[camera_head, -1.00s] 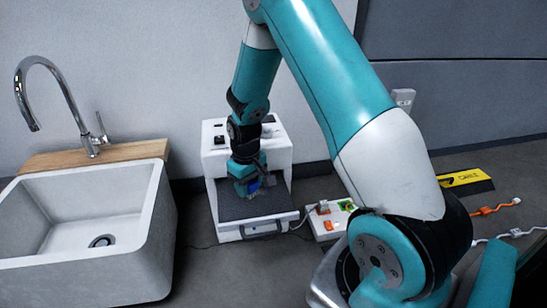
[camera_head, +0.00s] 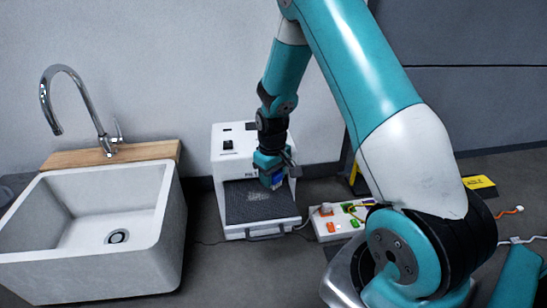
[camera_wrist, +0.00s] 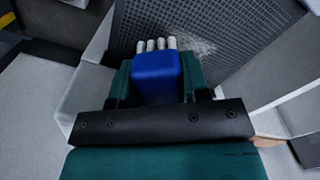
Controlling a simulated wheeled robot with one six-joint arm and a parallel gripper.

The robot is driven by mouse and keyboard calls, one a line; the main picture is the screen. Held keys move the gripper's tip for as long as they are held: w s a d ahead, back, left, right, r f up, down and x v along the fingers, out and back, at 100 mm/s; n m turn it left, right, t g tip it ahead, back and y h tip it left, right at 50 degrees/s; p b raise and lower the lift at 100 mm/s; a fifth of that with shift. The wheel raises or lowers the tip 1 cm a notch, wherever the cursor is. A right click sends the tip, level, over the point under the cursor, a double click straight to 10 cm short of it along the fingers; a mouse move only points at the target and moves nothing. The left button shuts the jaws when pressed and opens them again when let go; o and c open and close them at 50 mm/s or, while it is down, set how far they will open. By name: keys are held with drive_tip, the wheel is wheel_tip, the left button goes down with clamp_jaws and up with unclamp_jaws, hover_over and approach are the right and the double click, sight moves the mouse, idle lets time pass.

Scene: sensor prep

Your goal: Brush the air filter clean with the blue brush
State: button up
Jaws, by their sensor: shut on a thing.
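The air filter (camera_head: 240,211) is a dark grey mesh panel lying in the open front of a white box-shaped machine (camera_head: 223,143). A pale dusty patch (camera_head: 259,196) shows on the mesh, and the wrist view shows it (camera_wrist: 196,48) just beyond the bristles. My gripper (camera_head: 271,181) is shut on the blue brush (camera_wrist: 157,76), with its pale bristle tufts pointing at the mesh. The brush (camera_head: 277,179) is over the back right part of the filter. I cannot tell whether the bristles touch the mesh.
A stone sink (camera_head: 168,230) with a chrome tap (camera_head: 88,100) stands at the left. A white power strip (camera_head: 328,232) with plugs and cables lies right of the machine, near my arm. A yellow sign (camera_head: 480,183) lies farther right. Grey floor is clear in front of the machine.

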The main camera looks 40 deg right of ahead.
drive_tip(key=shift+a+r+p, duration=0.1)
drive_tip(key=shift+r+p, duration=1.55)
drive_tip(key=shift+r, duration=0.3)
